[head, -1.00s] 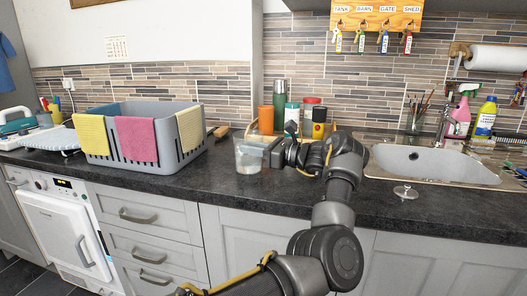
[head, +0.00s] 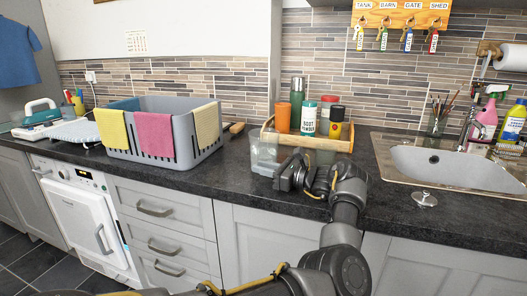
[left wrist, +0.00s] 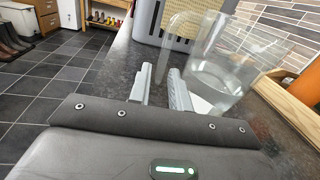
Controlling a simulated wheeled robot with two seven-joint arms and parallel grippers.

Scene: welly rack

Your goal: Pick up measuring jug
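The clear measuring jug (head: 263,153) stands on the dark worktop in front of the wooden caddy. In the left wrist view the see-through jug (left wrist: 228,76) is to the right of my fingers, with some clear liquid low in it. My left gripper (head: 281,182) is in front of the jug and partly covers its lower right side in the head view. Whether the right finger touches the jug is unclear. My right gripper is out of view.
The wooden caddy (head: 330,146) with several bottles and tins is close behind the jug. A grey basket (head: 187,131) with cloths stands to the left, with a brush beside it. The sink (head: 440,165) is at the right.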

